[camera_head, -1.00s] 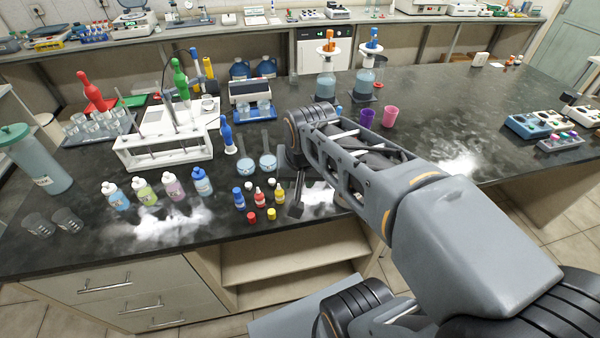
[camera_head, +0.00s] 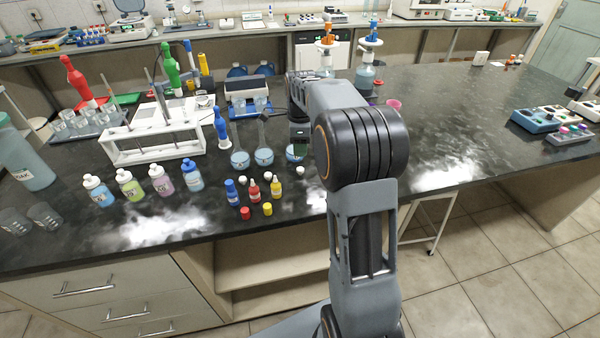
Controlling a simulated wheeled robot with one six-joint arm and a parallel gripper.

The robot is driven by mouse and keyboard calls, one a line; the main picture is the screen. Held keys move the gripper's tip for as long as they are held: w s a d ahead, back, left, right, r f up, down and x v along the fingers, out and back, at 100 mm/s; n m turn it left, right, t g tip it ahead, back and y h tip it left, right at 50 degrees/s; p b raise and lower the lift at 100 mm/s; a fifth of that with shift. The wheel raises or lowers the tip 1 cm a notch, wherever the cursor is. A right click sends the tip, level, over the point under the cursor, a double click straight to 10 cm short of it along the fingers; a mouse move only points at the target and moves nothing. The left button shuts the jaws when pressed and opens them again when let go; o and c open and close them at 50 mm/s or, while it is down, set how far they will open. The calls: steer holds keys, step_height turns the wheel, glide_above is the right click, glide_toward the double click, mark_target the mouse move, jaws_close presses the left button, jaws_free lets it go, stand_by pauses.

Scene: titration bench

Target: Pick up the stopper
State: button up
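Small white rounded pieces that look like stoppers lie on the black bench in front of the round flasks. One white stopper (camera_head: 300,171) is at the right, one (camera_head: 268,176) in the middle and one (camera_head: 242,181) at the left. Two round flasks with pale blue liquid, left (camera_head: 240,159) and middle (camera_head: 263,157), stand behind them. A third flask (camera_head: 292,153) is partly covered by my arm's end. My gripper (camera_head: 299,146) points down near the third flask, behind the right stopper in the picture. Its fingers are too small and hidden to judge.
Small blue, red and yellow bottles (camera_head: 253,191) stand just left of my arm, with red and yellow caps in front. Wash bottles (camera_head: 160,178) and a white rack (camera_head: 155,143) stand further left. A pink cup (camera_head: 393,105) is behind my arm. The right bench middle is clear.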

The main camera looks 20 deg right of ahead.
mark_target(300, 168)
steer(key=shift+f, duration=4.45)
steer(key=shift+c, duration=0.4)
steer(key=c, duration=0.6)
